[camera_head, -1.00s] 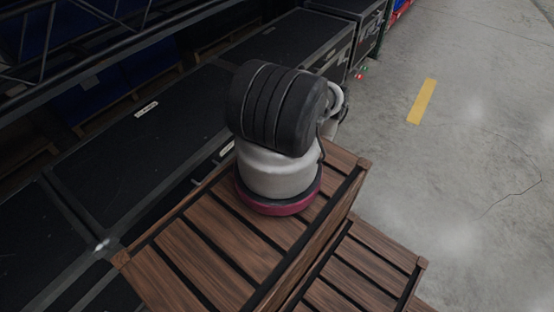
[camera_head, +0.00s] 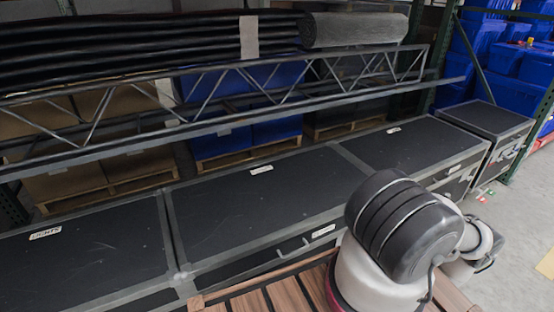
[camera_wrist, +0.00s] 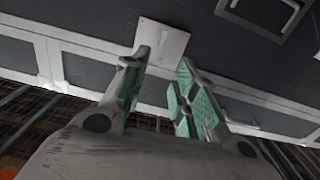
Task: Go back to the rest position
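My gripper (camera_wrist: 164,60) shows in the wrist view with its two green-padded fingers apart and nothing between them. A dark panel with a white label (camera_wrist: 170,38) lies beyond the fingertips; I cannot tell how far away it is. My gripper does not show in the head view. There, the black and white rounded parts of my arm stand at the lower right, above brown wooden slats (camera_head: 285,297).
Long black cases (camera_head: 265,195) with metal edges run in a row across the head view. Behind them are a metal truss (camera_head: 205,110), blue bins (camera_head: 495,48) and wooden pallets (camera_head: 240,150). Bare concrete floor (camera_head: 525,220) shows at the right.

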